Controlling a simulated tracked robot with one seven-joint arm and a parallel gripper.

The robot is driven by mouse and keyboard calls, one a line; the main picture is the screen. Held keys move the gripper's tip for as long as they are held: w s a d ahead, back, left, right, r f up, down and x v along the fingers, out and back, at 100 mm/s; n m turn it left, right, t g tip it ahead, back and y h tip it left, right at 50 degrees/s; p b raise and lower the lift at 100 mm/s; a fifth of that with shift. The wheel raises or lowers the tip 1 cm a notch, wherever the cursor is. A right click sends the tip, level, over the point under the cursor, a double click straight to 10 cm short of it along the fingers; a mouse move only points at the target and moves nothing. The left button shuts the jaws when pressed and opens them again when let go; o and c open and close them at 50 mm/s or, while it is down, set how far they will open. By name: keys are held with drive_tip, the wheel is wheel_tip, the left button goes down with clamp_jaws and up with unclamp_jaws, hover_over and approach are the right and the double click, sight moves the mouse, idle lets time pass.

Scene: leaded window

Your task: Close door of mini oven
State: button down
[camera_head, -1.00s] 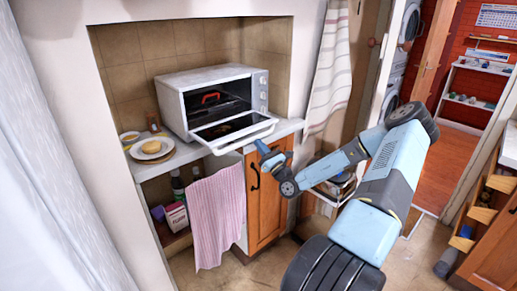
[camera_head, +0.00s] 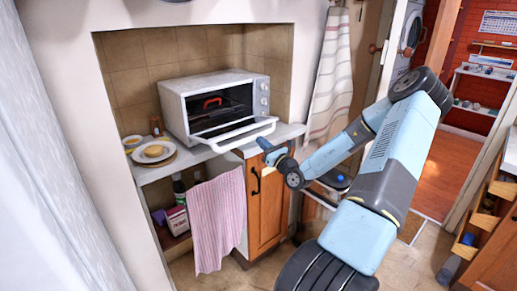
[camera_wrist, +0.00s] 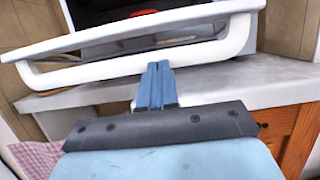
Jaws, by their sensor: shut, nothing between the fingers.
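The white mini oven (camera_head: 212,88) stands on the counter in the tiled alcove. Its door (camera_head: 228,128) is hinged at the bottom and partly open, tilted up, with its white handle bar (camera_head: 245,135) facing out. In the wrist view the door (camera_wrist: 140,33) and handle (camera_wrist: 100,74) span the upper part. My gripper (camera_head: 264,144) is shut and empty, at the right front of the door. In the wrist view my gripper (camera_wrist: 159,68) points up at the handle's lower edge; its tips meet or overlap the bar, and contact is hard to tell.
The counter (camera_head: 285,134) continues right of the oven. A plate with a round yellowish item (camera_head: 153,151) lies left of it. A pink striped cloth (camera_head: 217,220) hangs below, beside a wooden cabinet door (camera_head: 262,200). A striped towel (camera_head: 332,80) hangs at the right.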

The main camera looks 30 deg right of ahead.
drive_tip(key=shift+a+r+g, duration=0.15)
drive_tip(key=shift+r+g, duration=0.85)
drive_tip(key=shift+r, duration=0.8)
drive_tip(key=shift+w+r+g+h, duration=0.15)
drive_tip(key=shift+r+g+h, duration=0.25)
drive_tip(key=shift+r+g, duration=0.7)
wheel_tip(320, 180, up, 7)
drive_tip(key=g+h, duration=0.1)
drive_tip(key=g, duration=0.2)
hover_over(257, 125)
drive_tip(key=shift+f, duration=0.1)
drive_tip(key=w+a+r, duration=0.2)
drive_tip(key=w+r, duration=0.5)
drive_tip(key=w, duration=0.2)
drive_tip(key=shift+r, duration=0.4)
drive_tip(key=shift+w+a+r, duration=0.15)
drive_tip(key=shift+a+r, duration=0.05)
